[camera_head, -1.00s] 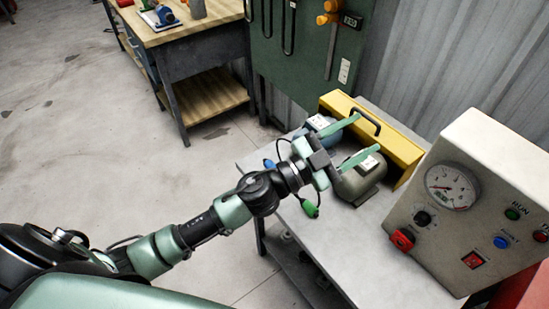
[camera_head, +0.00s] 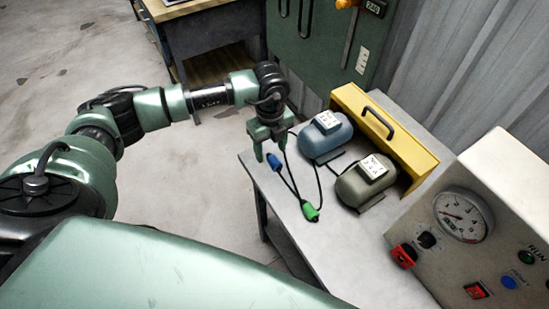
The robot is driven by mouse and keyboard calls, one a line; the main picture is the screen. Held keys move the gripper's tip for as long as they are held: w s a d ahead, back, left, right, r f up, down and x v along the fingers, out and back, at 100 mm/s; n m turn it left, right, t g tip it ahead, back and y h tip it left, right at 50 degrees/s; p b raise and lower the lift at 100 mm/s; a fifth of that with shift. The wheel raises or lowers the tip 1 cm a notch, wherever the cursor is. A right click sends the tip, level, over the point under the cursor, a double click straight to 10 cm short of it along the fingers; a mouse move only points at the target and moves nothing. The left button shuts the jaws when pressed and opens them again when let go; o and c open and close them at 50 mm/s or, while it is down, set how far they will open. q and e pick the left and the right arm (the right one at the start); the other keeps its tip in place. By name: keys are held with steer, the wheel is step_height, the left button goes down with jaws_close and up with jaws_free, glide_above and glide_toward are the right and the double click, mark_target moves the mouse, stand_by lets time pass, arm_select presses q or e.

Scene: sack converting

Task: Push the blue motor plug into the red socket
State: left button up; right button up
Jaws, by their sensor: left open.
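The blue plug (camera_head: 274,162) hangs by its dark cord at the left edge of the grey bench, beside the blue motor (camera_head: 325,136). My left gripper (camera_head: 270,153) points down with its fingers apart, just above and around the blue plug's position. I cannot tell whether a finger touches the plug. The red socket (camera_head: 404,256) sits on the lower left of the control panel's front, well to the right of the gripper. My right gripper is not in view.
A green plug (camera_head: 311,213) on a cord lies on the grey bench (camera_head: 350,262) near an olive motor (camera_head: 366,183). A yellow guard with a black handle (camera_head: 410,145) stands behind the motors. The control panel (camera_head: 510,190) with gauge and buttons fills the right.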

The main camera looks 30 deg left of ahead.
mark_target(274, 158)
arm_select(q)
steer(key=shift+d+f+p, duration=0.1)
steer(key=shift+f+p, duration=0.2)
steer(key=shift+f, duration=0.1)
steer(key=f, duration=0.2)
steer(key=f+p, duration=0.1)
steer(key=shift+w+d+f, duration=0.1)
steer(key=shift+w+f, duration=0.25)
steer(key=shift+f, duration=0.35)
jaws_close()
steer(key=shift+r, duration=0.1)
